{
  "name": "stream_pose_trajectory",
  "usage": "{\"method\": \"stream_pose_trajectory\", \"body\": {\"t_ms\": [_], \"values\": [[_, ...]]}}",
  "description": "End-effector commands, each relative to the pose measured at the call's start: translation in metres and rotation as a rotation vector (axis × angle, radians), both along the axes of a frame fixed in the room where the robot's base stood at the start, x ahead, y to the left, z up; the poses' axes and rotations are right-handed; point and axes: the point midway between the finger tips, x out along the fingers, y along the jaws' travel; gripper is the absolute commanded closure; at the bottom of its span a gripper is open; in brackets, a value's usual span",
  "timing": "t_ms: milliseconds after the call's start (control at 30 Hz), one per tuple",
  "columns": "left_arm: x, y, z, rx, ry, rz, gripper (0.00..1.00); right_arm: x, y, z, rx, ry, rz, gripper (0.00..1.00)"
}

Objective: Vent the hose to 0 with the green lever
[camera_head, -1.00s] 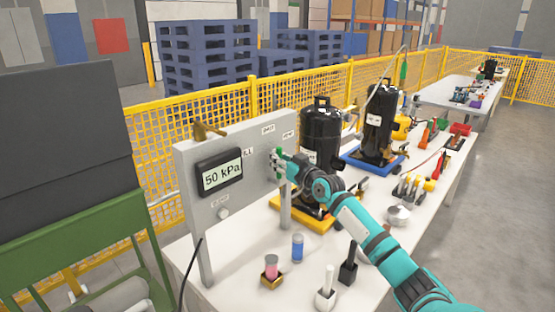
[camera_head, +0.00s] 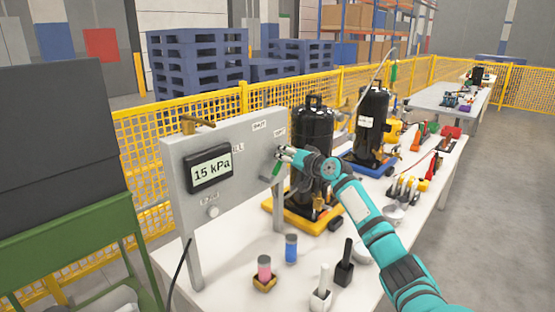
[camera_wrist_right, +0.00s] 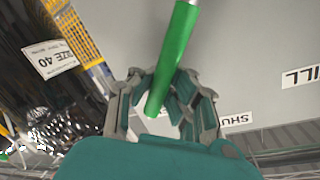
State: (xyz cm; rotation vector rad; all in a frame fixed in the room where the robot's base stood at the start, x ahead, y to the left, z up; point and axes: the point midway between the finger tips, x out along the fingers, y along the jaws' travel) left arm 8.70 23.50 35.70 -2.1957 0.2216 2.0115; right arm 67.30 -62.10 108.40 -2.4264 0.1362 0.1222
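The grey panel (camera_head: 230,130) stands on the white table, and its display (camera_head: 210,169) reads 15 kPa. The green lever (camera_head: 277,168) is on the panel's right part, below the small labels. My right gripper (camera_head: 282,153) is at the lever's upper end. In the right wrist view the green lever (camera_wrist_right: 174,60) runs down between the fingers of my right gripper (camera_wrist_right: 160,88), its free end inside them. The finger pads are close on both sides; whether they press on it is unclear. My left gripper is out of view.
A brass fitting (camera_head: 197,124) sits on top of the panel. A black compressor (camera_head: 313,150) on a yellow base stands just behind my right gripper. A dark cable hangs at the panel's left leg.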

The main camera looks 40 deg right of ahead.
Motion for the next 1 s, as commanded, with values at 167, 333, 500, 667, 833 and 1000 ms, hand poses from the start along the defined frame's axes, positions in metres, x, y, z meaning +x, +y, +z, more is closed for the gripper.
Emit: {"method": "stream_pose_trajectory", "body": {"t_ms": [167, 333, 500, 667, 833, 1000], "values": [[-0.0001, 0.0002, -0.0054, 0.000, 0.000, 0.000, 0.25, 0.0003, -0.0046, -0.0175, 0.090, 0.030, 0.004, 1.00], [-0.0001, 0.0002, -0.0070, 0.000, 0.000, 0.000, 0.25, 0.0004, -0.0077, -0.0203, 0.138, 0.035, 0.004, 1.00], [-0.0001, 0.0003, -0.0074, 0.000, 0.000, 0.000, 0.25, 0.0004, -0.0091, -0.0213, 0.156, 0.038, 0.003, 1.00], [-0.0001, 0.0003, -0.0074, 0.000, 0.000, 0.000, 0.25, 0.0003, -0.0092, -0.0212, 0.159, 0.038, 0.004, 1.00], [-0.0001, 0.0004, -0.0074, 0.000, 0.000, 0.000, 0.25, 0.0003, -0.0093, -0.0210, 0.157, 0.038, 0.004, 1.00], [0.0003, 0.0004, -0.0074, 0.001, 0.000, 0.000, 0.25, 0.0002, -0.0093, -0.0200, 0.156, 0.036, 0.004, 0.80]]}}
